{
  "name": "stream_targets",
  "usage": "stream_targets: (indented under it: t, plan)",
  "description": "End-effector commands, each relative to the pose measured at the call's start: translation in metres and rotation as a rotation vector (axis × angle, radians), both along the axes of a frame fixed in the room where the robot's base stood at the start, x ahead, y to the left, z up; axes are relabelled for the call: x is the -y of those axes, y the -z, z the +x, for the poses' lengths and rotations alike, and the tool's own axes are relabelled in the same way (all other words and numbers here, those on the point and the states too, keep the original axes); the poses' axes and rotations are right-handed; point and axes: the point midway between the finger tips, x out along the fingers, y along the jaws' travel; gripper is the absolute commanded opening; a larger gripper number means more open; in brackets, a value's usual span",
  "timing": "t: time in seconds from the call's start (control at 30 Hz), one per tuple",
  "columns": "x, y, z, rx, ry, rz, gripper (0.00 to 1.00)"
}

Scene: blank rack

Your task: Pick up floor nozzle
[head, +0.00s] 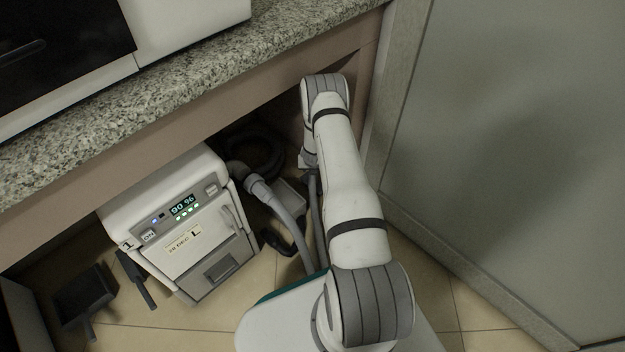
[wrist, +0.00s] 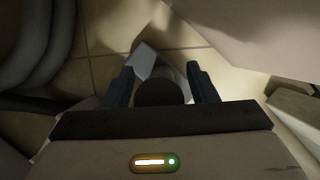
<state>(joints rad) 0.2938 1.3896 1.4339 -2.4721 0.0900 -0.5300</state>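My gripper (wrist: 160,76) shows in the wrist view with its two dark fingers spread apart. A dark rounded piece (wrist: 162,93) sits between the fingers, with a gap visible on each side. A pale grey angular piece (wrist: 145,60) lies just beyond it, near the fingertips. I cannot tell for sure whether these pieces are the floor nozzle. In the head view my arm reaches under the counter and its own links hide the gripper. A dark, flat-headed piece with a short neck (head: 84,296) lies on the floor at the lower left; it may be a nozzle.
A white machine (head: 185,235) with a lit display stands under the granite counter (head: 150,95). A pale panel (head: 500,150) closes the right side. Tiled floor shows between.

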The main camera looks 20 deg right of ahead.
Motion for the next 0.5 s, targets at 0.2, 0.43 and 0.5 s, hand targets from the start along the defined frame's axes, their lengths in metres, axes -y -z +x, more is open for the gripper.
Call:
stream_targets:
  t: [0.2,0.43,0.5]
  plan:
    - [-0.0006,-0.0002,0.0002,0.000,-0.001,0.000,0.34]
    - [-0.0010,-0.0003,0.0003,0.000,-0.001,0.000,0.15]
    - [-0.0010,-0.0003,0.0004,0.000,-0.002,-0.001,0.10]
